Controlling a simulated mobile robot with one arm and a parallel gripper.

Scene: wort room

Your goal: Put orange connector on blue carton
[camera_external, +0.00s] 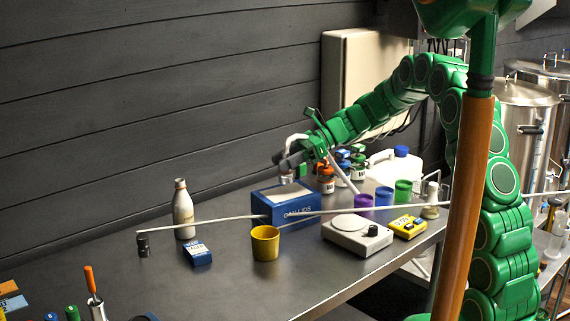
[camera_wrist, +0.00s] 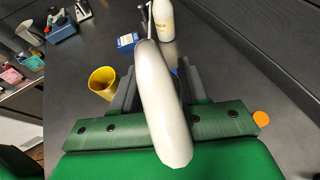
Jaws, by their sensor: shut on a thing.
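The blue carton (camera_external: 306,208), with white lettering and a pale patch on top, stands mid-bench in the external view. My gripper (camera_external: 284,162) is above and behind it in that view, tilted down and apart from it. In the wrist view, a long white curved piece (camera_wrist: 160,100) runs between the fingers and hides the jaw gap; my gripper (camera_wrist: 158,88) is shut on it. An orange disc (camera_wrist: 261,118) shows beside the palm's right end. I cannot tell whether it is the orange connector or joined to the white piece. The carton is mostly hidden there.
A yellow cup (camera_external: 265,243), white bottle (camera_external: 184,210) and small blue box (camera_external: 198,253) stand left of the carton. A long pale rod (camera_external: 225,217) crosses the view. The front-left bench is partly clear.

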